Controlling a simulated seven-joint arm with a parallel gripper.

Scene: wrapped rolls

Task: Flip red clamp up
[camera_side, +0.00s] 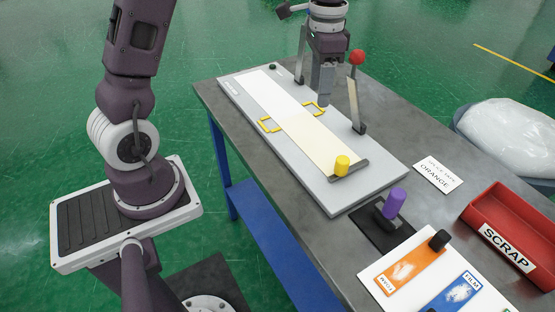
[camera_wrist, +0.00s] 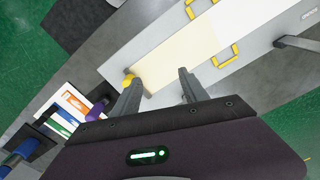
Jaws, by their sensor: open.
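The red clamp has a red ball knob (camera_side: 357,57) on top of a flat grey lever (camera_side: 352,98). In the side view the lever stands nearly upright, leaning slightly left. Its dark base (camera_side: 359,128) sits at the right edge of the long grey board (camera_side: 384,165). My gripper (camera_side: 325,95) hangs just left of the lever, over the board, without visible contact. In the wrist view my gripper (camera_wrist: 159,74) has its two fingers wide apart with nothing between them. A grey bar (camera_wrist: 297,42) at the right edge there may be the clamp; its knob is out of frame.
A pale strip (camera_side: 300,125) lies along the board between yellow brackets (camera_side: 270,124). A yellow knob (camera_side: 342,165) stands at its near end. A purple knob (camera_side: 394,203), a label card (camera_side: 438,175), a sample card (camera_side: 385,262) and a red scrap bin (camera_side: 497,205) occupy the table's near end.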

